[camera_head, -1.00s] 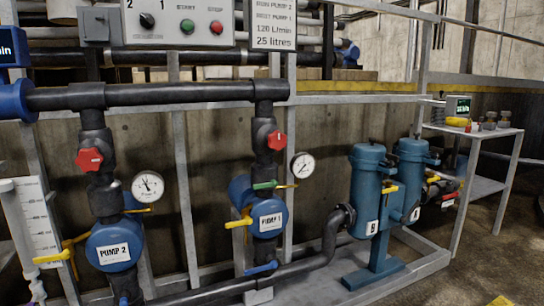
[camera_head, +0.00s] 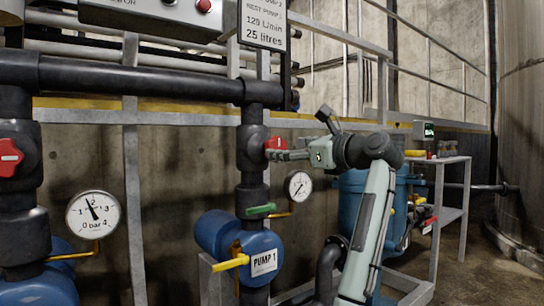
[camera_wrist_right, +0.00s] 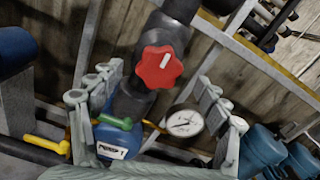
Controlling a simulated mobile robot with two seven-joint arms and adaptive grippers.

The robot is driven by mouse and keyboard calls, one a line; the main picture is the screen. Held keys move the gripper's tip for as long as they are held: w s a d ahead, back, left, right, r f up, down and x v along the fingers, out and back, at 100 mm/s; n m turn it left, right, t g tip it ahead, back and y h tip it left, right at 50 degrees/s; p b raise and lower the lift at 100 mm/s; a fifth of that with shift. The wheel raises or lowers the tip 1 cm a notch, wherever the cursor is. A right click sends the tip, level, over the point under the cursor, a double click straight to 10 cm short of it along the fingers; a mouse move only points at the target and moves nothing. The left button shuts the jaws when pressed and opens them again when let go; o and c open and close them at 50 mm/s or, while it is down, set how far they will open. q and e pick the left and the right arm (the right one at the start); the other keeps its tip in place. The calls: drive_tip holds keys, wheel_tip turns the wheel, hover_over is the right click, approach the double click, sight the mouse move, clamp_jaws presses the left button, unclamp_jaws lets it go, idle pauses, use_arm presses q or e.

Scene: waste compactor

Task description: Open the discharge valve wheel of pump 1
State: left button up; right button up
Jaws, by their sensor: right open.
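The red discharge valve wheel (camera_head: 275,144) of pump 1 sits on the black vertical pipe above the blue pump labelled PUMP 1 (camera_head: 264,263). In the right wrist view the wheel (camera_wrist_right: 160,67) shows face-on with a white mark near its top. My right gripper (camera_head: 278,155) comes in from the right and is at the wheel in the head view, partly overlapping it. In the wrist view its fingers are spread open to either side below the wheel, with nothing between them held. I cannot tell whether they touch it. My left gripper is out of view.
A pressure gauge (camera_head: 298,186) is just right of the pipe, below my right gripper. A green-handled valve (camera_head: 260,210) and a yellow handle (camera_head: 231,262) lie lower. Another red wheel (camera_head: 8,157) is at the left edge. Blue filter tanks stand behind my arm.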

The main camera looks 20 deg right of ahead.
sight(279, 148)
drive_tip(key=shift+b+x, duration=0.3)
drive_tip(key=shift+x, duration=2.4)
drive_tip(key=c, duration=1.2)
